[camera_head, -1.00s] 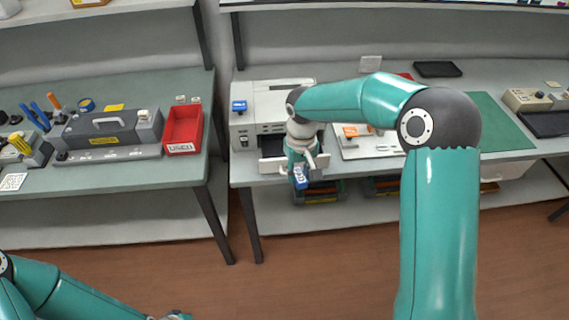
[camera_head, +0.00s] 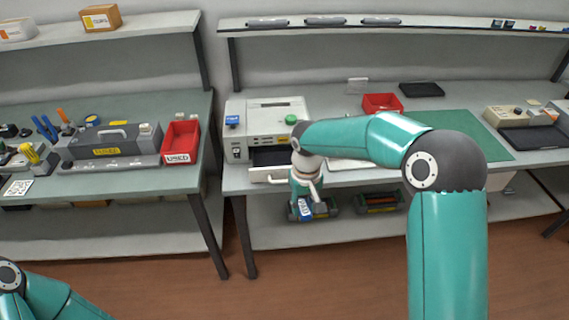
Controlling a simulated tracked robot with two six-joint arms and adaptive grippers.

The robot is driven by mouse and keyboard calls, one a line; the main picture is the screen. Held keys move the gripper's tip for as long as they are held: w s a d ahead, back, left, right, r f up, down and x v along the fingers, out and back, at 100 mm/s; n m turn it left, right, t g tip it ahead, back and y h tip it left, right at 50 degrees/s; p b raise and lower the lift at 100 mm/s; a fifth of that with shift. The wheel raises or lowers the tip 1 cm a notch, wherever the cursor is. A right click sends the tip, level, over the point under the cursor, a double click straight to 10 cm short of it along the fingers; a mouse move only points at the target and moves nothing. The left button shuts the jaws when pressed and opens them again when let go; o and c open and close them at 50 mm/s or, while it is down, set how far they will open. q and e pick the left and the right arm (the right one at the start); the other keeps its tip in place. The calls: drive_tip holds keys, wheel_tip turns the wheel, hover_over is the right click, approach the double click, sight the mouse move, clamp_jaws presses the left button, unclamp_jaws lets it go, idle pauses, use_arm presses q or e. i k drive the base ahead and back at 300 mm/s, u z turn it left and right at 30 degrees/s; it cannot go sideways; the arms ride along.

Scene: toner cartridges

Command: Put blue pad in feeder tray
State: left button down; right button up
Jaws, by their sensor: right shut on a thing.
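My right gripper (camera_head: 304,203) points down just in front of the printer's (camera_head: 292,108) edge of the bench. It is shut on a small blue pad (camera_head: 306,210) with a white marking, held tilted below bench height. The fingers are small and partly covered by my wrist. The printer's dark front opening (camera_head: 270,157) has a pale feeder tray (camera_head: 266,174) jutting out below it, just left of my wrist. The pad is apart from the tray. Another small blue piece (camera_head: 232,120) sits at the printer's upper left. My left gripper is out of view.
A red USED bin (camera_head: 181,142) stands on the left bench. Another red bin (camera_head: 382,104) and a green mat (camera_head: 462,132) are on the right bench. Bins (camera_head: 380,202) sit on the lower shelf. My right forearm hides part of the bench.

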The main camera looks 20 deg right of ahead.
sight(289, 162)
drive_tip(key=z, duration=0.05)
drive_tip(key=i, duration=0.9)
drive_tip(key=u, duration=0.1)
